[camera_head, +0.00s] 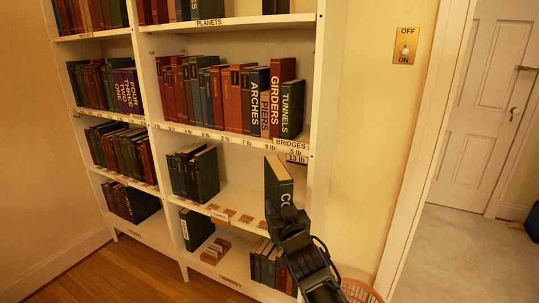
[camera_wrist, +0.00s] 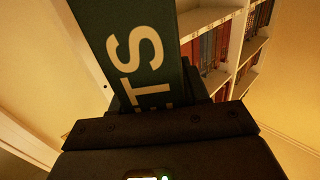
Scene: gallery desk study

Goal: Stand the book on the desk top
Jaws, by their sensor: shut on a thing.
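My gripper (camera_head: 290,216) is shut on a dark green book (camera_head: 279,186) with pale letters on its spine. In the head view the book stands nearly upright above my gripper, in front of the right end of the bookcase. Only the first letters, "CO", show there. In the wrist view the book (camera_wrist: 136,45) rises tilted from the jaws, and the letters "ETS" show on its spine. Its lower end is hidden by my gripper. No desk top is in view.
A white bookcase (camera_head: 318,95) with several rows of books fills the left and middle. A wicker basket (camera_head: 360,291) stands at its lower right. A light switch plate (camera_head: 405,45) is on the wall. An open doorway with grey floor (camera_head: 455,255) lies to the right.

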